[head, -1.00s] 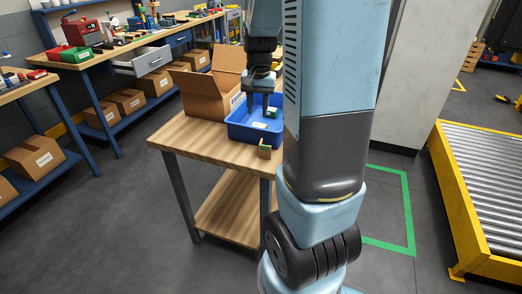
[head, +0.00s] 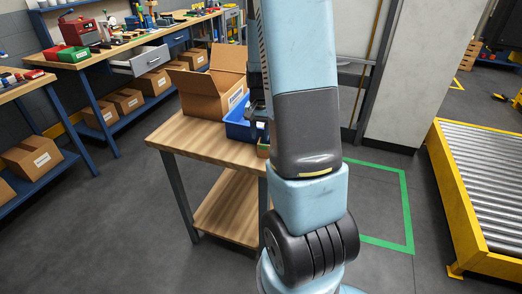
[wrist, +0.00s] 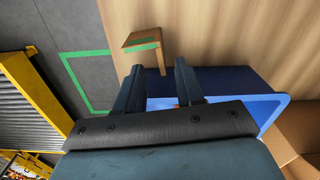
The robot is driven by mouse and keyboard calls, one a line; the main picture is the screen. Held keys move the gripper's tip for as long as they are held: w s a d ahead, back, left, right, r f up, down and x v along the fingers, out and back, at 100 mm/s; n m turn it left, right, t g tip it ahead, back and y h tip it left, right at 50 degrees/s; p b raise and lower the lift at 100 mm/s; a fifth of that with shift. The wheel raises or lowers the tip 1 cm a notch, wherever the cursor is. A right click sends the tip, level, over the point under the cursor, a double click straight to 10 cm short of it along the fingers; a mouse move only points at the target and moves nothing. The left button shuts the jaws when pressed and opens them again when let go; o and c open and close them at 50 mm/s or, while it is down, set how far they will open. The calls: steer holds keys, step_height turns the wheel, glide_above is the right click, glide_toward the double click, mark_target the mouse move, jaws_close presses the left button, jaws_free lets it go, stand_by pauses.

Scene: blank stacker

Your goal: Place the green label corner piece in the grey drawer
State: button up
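A wooden corner piece with a green strip (wrist: 143,40) stands on the wooden table near its edge in the wrist view, just beyond my fingertips. In the head view only a small part of it (head: 263,149) shows beside my arm. The grey drawer (head: 143,63) is pulled open under the far workbench at the upper left of the head view.
The blue bin (head: 238,128) sits on the small wooden table (head: 195,140), next to an open cardboard box (head: 205,98). A yellow-framed roller conveyor (head: 480,190) is at the right. Open floor lies between the table and the workbench.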

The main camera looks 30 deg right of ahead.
mark_target(260, 139)
steer(key=shift+w+f, duration=0.1)
steer(key=shift+f, duration=2.5)
jaws_close()
